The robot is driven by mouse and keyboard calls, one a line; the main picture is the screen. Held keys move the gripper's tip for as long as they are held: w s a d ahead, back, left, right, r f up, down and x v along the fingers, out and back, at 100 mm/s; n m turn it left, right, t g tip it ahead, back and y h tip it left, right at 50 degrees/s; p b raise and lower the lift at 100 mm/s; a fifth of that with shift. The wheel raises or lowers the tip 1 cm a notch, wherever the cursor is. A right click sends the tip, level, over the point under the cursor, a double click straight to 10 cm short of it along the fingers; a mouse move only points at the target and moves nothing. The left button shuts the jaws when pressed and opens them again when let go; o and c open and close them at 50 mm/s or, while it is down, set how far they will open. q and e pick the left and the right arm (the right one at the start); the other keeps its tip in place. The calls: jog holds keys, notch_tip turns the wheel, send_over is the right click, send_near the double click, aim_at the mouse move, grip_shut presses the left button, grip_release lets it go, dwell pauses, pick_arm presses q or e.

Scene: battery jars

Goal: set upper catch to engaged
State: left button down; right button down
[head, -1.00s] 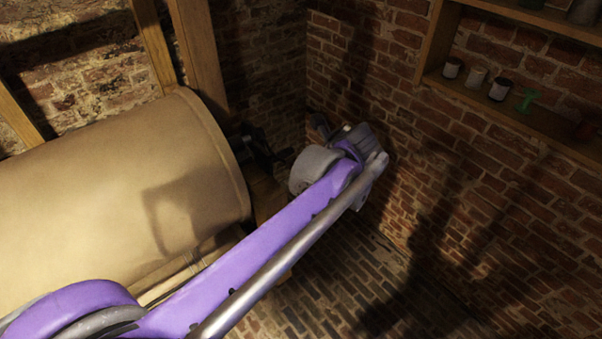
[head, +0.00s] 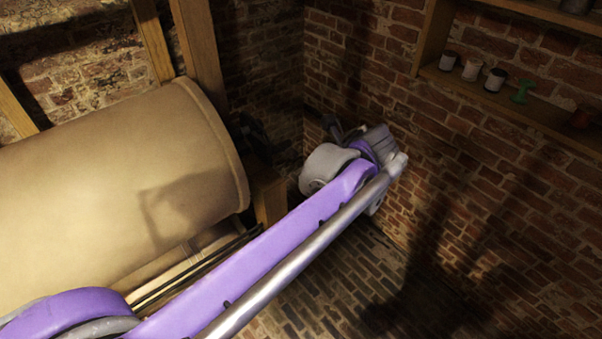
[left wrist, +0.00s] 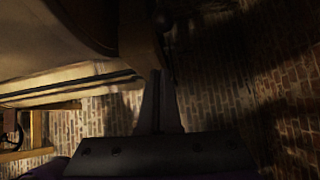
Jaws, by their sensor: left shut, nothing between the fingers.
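I cannot make out the upper catch for certain. A dark fitting (head: 252,135) sits in shadow beyond the right end of a large tan drum (head: 120,185); its shape is too dark to read. My left arm reaches across the head view, its wrist to the right of the drum end and the fitting, with the fingers largely hidden behind it. In the left wrist view my left gripper (left wrist: 160,85) is shut and empty, its fingers together in front of a wooden post (left wrist: 138,35). My right gripper is not in view.
Wooden posts (head: 200,50) rise behind the drum, and a wooden block (head: 269,195) stands by its right end. A brick wall (head: 470,190) closes off the right side. A wall shelf (head: 520,115) holds small jars (head: 495,79) and a green spool-like object (head: 522,92). Brick floor (head: 310,290) is open below the arm.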

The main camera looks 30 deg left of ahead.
pick_arm(q)
jog(key=w+v, duration=0.1)
jog(key=v, duration=0.5)
jog(key=shift+a+r, duration=0.15)
jog(key=shift+r, duration=0.1)
jog(key=shift+w, duration=0.1)
jog(key=s+f+n+t+h, duration=0.1)
jog(key=s+f+n+h, duration=0.3)
jog(key=s+f+n, duration=0.4)
jog(key=s+d+f+n+t+h, duration=0.1)
jog(key=s+f+n+h, duration=0.2)
jog(key=s+f+n, duration=0.6)
notch_tip(320, 180, down, 4)
jog(key=n, duration=0.6)
jog(key=shift+d+t+h, duration=0.3)
jog(key=shift+h, duration=0.1)
